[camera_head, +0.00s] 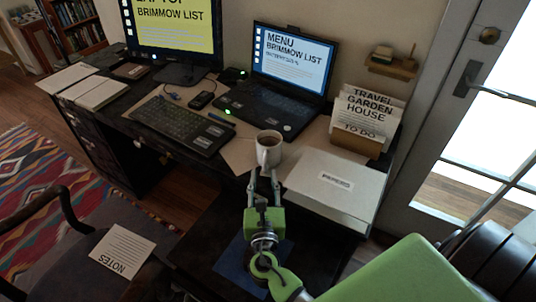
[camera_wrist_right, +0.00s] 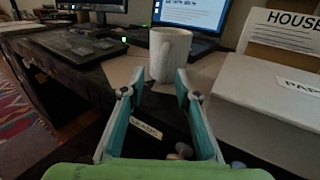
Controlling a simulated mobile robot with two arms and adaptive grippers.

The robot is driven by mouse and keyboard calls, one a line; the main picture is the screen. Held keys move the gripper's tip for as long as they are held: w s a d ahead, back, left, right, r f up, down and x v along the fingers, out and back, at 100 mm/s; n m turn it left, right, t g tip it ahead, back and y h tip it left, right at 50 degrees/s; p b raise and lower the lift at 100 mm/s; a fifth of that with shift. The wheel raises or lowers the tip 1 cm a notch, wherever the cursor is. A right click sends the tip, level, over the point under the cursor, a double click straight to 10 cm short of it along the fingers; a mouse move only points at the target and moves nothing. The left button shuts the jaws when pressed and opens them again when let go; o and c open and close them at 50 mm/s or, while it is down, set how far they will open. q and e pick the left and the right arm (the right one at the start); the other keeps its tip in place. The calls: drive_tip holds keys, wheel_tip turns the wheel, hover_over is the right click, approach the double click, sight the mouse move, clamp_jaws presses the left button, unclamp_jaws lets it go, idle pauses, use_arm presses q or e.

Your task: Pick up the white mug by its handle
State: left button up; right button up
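The white mug (camera_head: 268,148) stands upright near the front edge of the desk, with dark brown contents showing inside. Its handle (camera_head: 263,159) faces the front, toward my right gripper. My right gripper (camera_head: 263,180) is just in front of the mug, with its two fingers apart and nothing held between them. In the right wrist view the mug (camera_wrist_right: 171,52) stands straight ahead, beyond the open fingertips (camera_wrist_right: 159,80). Whether a fingertip touches the handle I cannot tell. My left gripper is not in view.
A white box (camera_head: 335,185) lies right of the mug at the desk edge. A laptop (camera_head: 285,75) stands behind it, and a keyboard (camera_head: 181,124) lies to the left. A holder with papers (camera_head: 363,118) stands behind the box. A chair (camera_head: 75,245) is at the front left.

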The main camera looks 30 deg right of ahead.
sight(265, 167)
drive_tip(key=x, duration=0.5)
drive_tip(key=shift+w+d+r, duration=0.1)
drive_tip(key=shift+d, duration=0.2)
drive_tip(key=shift+r, duration=0.1)
clamp_jaws()
